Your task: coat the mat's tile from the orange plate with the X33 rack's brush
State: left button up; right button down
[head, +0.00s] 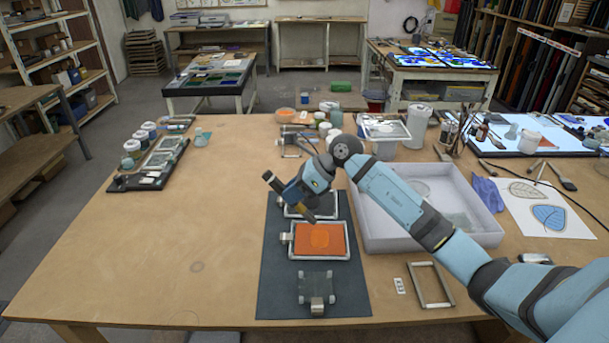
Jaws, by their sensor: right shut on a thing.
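My right gripper (306,192) is shut on a brush (272,181), whose dark handle sticks out to the upper left. The brush's lower end points down near the back edge of the orange plate (338,232); whether it touches cannot be told. The orange plate sits in a pale metal frame in the middle of the dark mat (277,292) and has a lighter round patch. A clear greyish tile (318,286) with corner holders and a small metal clip lies on the front part of the mat. My left gripper is not in view.
Another framed plate (296,211) at the mat's back is partly hidden by the gripper. A white tray (375,240) stands right of the mat, under my arm. An empty frame (430,285) lies at the front right. A jar rack (120,182) stands at left; its label is unreadable. The table's left front is clear.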

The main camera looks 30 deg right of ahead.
jog(key=d+f+m+t+b, duration=0.2)
jog(key=d+f, duration=0.1)
jog(key=f, duration=0.2)
jog(key=shift+d+f+h, duration=0.15)
jog(key=shift+f+h, duration=0.15)
jog(key=shift+f, duration=0.1)
dwell(0.3)
jog(key=shift+f+b, duration=0.25)
jog(key=shift+b, duration=0.1)
jog(key=shift+f, duration=0.25)
dwell(0.3)
